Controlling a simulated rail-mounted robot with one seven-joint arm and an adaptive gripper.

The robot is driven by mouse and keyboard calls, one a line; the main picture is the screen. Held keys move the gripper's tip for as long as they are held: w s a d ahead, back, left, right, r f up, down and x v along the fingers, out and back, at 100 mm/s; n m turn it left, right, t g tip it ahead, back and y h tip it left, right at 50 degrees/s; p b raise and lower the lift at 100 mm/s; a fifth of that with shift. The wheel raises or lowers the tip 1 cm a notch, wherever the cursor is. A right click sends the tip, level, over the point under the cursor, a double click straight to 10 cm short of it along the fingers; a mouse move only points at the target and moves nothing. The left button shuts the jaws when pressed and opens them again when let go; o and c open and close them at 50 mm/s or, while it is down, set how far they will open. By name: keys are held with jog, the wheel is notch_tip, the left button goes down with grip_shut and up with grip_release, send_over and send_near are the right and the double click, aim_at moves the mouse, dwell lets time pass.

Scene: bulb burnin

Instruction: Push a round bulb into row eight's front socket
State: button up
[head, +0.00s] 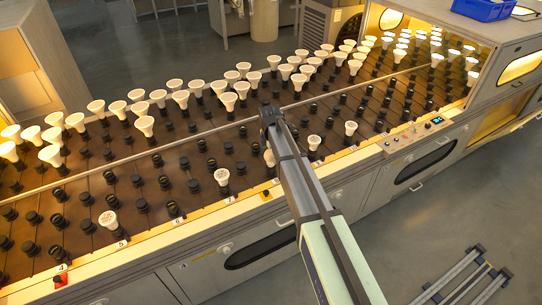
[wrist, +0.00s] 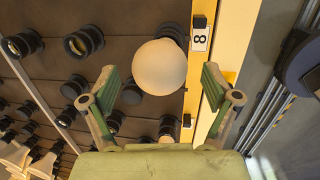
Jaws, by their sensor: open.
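A round white bulb (wrist: 159,67) shows between the fingers in the wrist view, beside the row label 8 (wrist: 199,40). A dark socket (wrist: 174,31) shows partly behind it; I cannot tell whether the bulb's base is in that socket or how deep. My gripper (wrist: 159,84) is open, one finger on each side of the bulb, with visible gaps between the fingers and the globe. In the head view a pale bulb (head: 269,158) peeks out beside my arm at the rack's front edge, and my arm hides the gripper there.
The sloping dark rack (head: 130,167) holds rows of black sockets, with many white reflector bulbs toward the back. Front bulbs stand at row 5 (head: 108,219) and row 7 (head: 222,178). A control panel (head: 415,135) is at the right. Further sockets (wrist: 83,41) lie left of the bulb.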

notch_tip(320, 180, up, 10)
jog(key=s, duration=0.1)
jog(key=shift+s+f, duration=0.2)
jog(key=shift+s, duration=0.15)
dwell(1.3)
